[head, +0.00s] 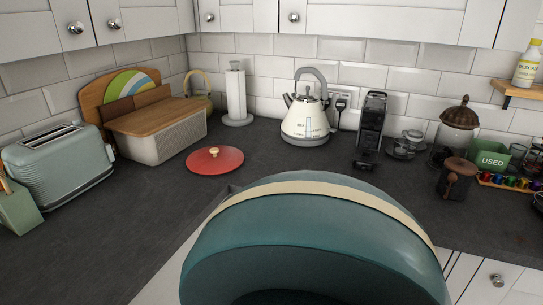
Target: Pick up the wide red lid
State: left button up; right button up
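The wide red lid (215,160) lies flat on the slate worktop, left of the middle in the head view. Neither of my grippers is in view, so nothing shows touching the lid.
A bread bin (160,146) and toaster (62,160) stand left. A cream kettle (306,120), black coffee machine (371,125) and dark canister (455,180) stand right. A large teal rounded shape (320,240) close to the camera hides part of the worktop's front. Worktop around the lid is clear.

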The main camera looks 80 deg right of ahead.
aim_at(215, 161)
jog(key=z, duration=2.1)
jog(key=u, duration=4)
jog(key=z, duration=3.75)
